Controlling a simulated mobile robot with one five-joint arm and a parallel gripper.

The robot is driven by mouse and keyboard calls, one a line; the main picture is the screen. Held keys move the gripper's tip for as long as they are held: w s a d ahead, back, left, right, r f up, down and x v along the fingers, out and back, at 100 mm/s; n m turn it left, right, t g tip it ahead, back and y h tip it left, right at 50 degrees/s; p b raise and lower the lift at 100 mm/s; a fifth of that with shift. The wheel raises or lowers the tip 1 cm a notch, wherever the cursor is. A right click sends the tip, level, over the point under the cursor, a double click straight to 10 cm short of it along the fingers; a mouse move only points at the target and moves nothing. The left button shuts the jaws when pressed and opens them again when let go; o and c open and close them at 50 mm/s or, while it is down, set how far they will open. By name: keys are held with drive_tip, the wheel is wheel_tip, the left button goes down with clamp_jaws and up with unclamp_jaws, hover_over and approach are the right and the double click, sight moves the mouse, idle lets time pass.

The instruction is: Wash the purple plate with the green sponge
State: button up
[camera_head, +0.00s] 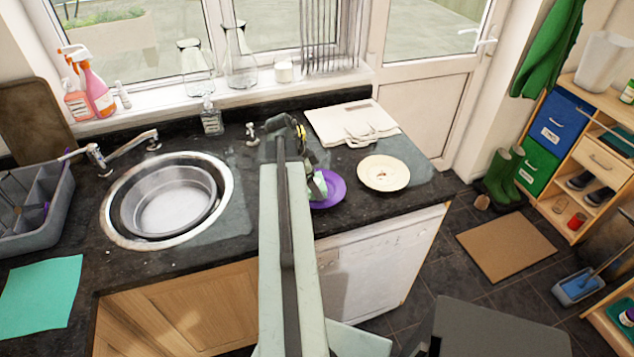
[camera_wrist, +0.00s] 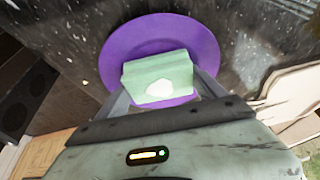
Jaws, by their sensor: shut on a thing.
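The purple plate (camera_head: 329,190) lies on the dark worktop, partly hidden by my arm in the head view. It also shows in the wrist view (camera_wrist: 205,40), with its far rim in full sight. My gripper (camera_wrist: 160,88) is shut on the green sponge (camera_wrist: 135,72), which has a white patch on its face. The sponge is over the plate's near half in the wrist view. I cannot tell whether it touches the plate. In the head view a small part of the sponge (camera_head: 318,186) shows beside my arm.
A cream plate (camera_head: 384,172) with brown spots is right of the purple plate. Behind is a pale board (camera_head: 345,122) with a white cloth. A steel sink (camera_head: 170,200), a grey rack (camera_head: 35,215) and a teal cloth (camera_head: 40,292) are on the left. The worktop's front edge is close.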

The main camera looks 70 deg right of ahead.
drive_tip(key=shift+s+d+f, duration=0.1)
drive_tip(key=shift+s+d, duration=0.5)
drive_tip(key=shift+s, duration=0.05)
drive_tip(key=shift+w+a, duration=0.65)
drive_tip(key=shift+s+d, duration=0.65)
drive_tip(key=shift+s, duration=0.05)
drive_tip(key=shift+w+a, duration=0.65)
drive_tip(key=shift+w, duration=0.1)
drive_tip(key=shift+s+d, duration=0.6)
drive_tip(key=shift+s, duration=0.1)
drive_tip(key=shift+w+a, duration=0.6)
drive_tip(key=shift+w, duration=0.1)
drive_tip(key=shift+s+d, duration=0.65)
drive_tip(key=shift+s, duration=0.05)
